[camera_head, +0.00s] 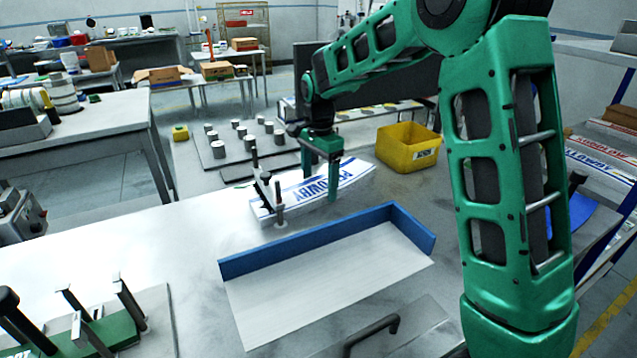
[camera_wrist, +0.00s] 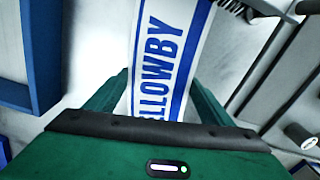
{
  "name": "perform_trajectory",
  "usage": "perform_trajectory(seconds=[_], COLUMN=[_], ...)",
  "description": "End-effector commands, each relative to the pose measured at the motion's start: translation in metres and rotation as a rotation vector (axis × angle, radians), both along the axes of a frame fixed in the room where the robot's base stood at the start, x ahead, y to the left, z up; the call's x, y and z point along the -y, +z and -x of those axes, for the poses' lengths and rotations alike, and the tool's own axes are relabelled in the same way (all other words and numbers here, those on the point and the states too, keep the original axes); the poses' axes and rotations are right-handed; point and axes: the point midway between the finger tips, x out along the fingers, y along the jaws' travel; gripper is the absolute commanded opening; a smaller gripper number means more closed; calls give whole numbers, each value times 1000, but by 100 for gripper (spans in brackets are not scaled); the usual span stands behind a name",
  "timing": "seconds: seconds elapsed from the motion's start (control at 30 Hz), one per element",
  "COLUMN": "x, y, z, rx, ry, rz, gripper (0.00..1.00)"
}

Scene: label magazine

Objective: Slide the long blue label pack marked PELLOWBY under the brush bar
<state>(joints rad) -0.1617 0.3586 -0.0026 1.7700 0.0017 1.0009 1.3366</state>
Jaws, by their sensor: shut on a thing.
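The PELLOWBY label pack (camera_head: 354,176) is a long white strip with blue stripes and blue lettering. In the head view it lies on the grey bench behind the blue-walled tray. My gripper (camera_head: 320,183) points down and is shut on the pack around its middle. In the wrist view the fingers (camera_wrist: 158,80) stand on either side of the pack (camera_wrist: 146,75). The brush bar (camera_head: 264,186), with dark bristles and upright posts, stands at the pack's left end. A brush end (camera_wrist: 262,7) shows top right in the wrist view. Whether the pack's end lies under the bristles I cannot tell.
The tray with a blue wall (camera_head: 310,238) sits just in front of the pack. A yellow bin (camera_head: 408,148) stands behind its right end. Several small cylinders (camera_head: 218,149) stand on a plate behind. Clear bench (camera_head: 160,235) lies left of the brush bar.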

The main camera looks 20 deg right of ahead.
Motion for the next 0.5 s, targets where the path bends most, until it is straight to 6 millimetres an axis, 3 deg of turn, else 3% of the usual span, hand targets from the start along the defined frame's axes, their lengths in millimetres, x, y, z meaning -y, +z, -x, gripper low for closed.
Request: perform_trajectory(seconds=[0.5], x=[39], y=[0], z=[-5], rx=[1], ry=[0], rz=[1], gripper=[33])
